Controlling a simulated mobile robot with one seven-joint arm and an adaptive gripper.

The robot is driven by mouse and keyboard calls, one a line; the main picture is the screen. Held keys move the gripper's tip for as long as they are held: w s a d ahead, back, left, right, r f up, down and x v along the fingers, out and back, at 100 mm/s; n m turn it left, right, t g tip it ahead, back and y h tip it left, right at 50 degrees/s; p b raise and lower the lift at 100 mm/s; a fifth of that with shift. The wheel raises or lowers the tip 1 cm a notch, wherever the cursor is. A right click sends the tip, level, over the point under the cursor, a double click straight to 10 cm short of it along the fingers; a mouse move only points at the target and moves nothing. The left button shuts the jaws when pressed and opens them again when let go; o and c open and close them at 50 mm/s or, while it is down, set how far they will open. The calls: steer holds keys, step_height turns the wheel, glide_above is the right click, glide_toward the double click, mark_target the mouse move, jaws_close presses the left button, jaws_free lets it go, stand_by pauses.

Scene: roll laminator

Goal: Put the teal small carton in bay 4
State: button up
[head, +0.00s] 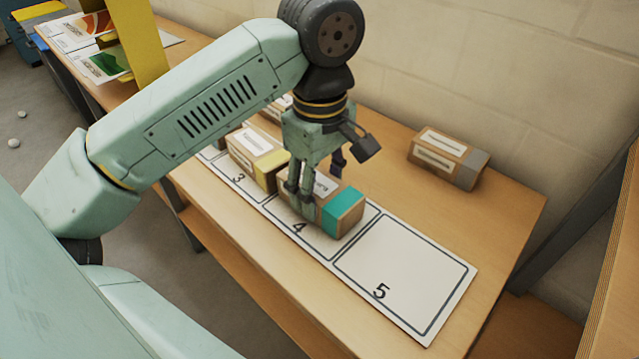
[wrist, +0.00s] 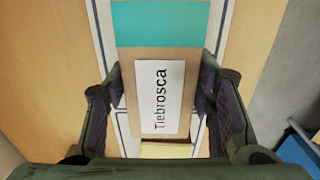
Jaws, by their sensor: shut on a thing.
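The teal small carton (head: 343,211) is a brown box with a teal end band and a white label. It is at bay 4 (head: 290,223) of the white numbered strip, inside or just above its outline; I cannot tell whether it touches the strip. My gripper (head: 305,185) is over it from above, shut on its sides. In the wrist view the carton (wrist: 160,65) lies between both fingers of my gripper (wrist: 163,105), with its label reading "Tiebrosca". The fingers and carton hide much of bay 4.
A yellow-banded carton (head: 255,150) stands in bay 3, close to the held carton. Bay 5 (head: 405,265) is empty. A grey-banded carton (head: 448,158) lies at the back right of the wooden table (head: 495,225). A yellow upright (head: 137,40) stands at the far left.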

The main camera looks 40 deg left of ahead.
steer(key=o, duration=1.6)
steer(key=shift+c, duration=0.2)
step_height(320, 180, up, 12)
